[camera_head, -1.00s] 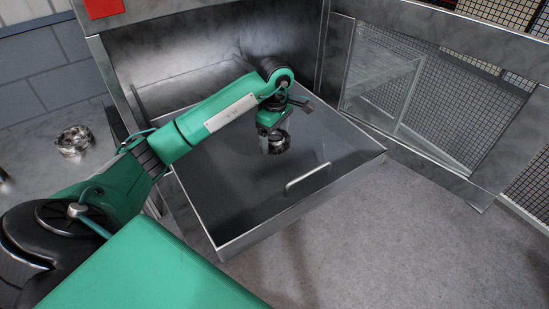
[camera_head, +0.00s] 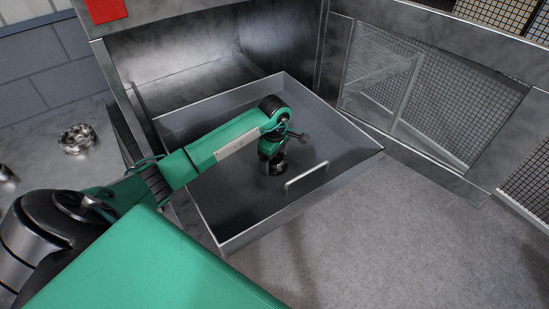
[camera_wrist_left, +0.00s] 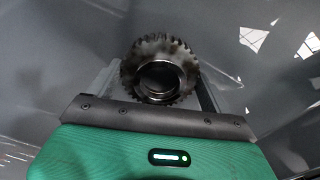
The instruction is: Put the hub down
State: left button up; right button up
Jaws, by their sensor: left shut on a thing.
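The hub is a dark metal toothed ring with a round hole; it shows in the left wrist view (camera_wrist_left: 160,68) between the two fingers, and in the head view (camera_head: 274,168) under the wrist. My left gripper (camera_head: 272,160) is shut on the hub, low inside the open grey metal drawer (camera_head: 225,195). I cannot tell whether the hub touches the drawer floor. In the left wrist view the fingers of my left gripper (camera_wrist_left: 158,84) stand on either side of the hub. My right gripper is not in view.
The drawer has raised walls and a handle (camera_head: 306,176) on its front wall. The drawer floor around the hub looks bare. A similar metal ring (camera_head: 77,139) lies on the grey bench at the left. A mesh-panelled metal frame (camera_head: 430,90) stands at the right.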

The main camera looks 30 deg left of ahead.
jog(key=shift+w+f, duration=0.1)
pick_arm(q)
jog(key=o, duration=1.1)
jog(key=shift+c, duration=0.2)
jog(key=shift+o, duration=1.3)
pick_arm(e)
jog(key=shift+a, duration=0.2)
pick_arm(q)
jog(key=shift+r, duration=0.25)
notch_tip(320, 180, up, 12)
jog(key=b, duration=0.4)
jog(key=shift+f, duration=0.15)
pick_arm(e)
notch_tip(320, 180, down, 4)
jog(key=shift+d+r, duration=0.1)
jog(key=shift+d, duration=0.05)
